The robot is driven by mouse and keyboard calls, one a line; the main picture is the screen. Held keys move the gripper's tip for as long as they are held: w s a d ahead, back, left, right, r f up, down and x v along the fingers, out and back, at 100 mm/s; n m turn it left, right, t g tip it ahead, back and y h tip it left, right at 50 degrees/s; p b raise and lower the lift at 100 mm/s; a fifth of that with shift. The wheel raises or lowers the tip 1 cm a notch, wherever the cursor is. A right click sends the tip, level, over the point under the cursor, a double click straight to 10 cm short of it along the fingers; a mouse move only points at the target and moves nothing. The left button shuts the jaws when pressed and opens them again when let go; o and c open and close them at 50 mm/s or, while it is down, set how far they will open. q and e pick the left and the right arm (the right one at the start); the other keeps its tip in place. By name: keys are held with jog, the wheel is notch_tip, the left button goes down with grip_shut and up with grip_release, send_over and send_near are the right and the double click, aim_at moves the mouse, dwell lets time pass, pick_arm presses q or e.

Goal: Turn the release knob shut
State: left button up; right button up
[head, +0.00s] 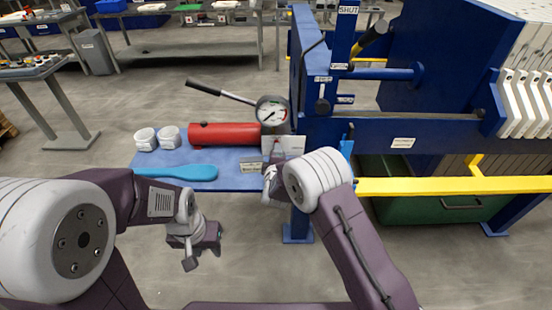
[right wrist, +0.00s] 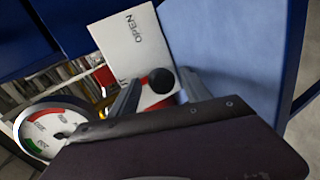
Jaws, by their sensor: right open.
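In the right wrist view the release knob (right wrist: 161,80) is a round black knob in front of a white plate (right wrist: 133,38) marked OPEN; a second word is mostly covered. My right gripper (right wrist: 158,95) is open, with one finger on each side of the knob in the picture. I cannot tell whether either finger touches it. In the head view my right gripper (head: 272,178) is at the white plate (head: 296,142) below the gauge, and the knob is not clear there. My left gripper (head: 194,248) hangs low in front of the blue shelf, away from the knob; its jaw opening is unclear.
A red pump cylinder (head: 225,134) with a long lever (head: 222,93) and a dial gauge (head: 272,111) sits on the blue shelf (head: 240,182). A yellow rail (head: 450,186) runs right.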

jog(key=b+v, duration=0.1)
jog(key=v, duration=0.8)
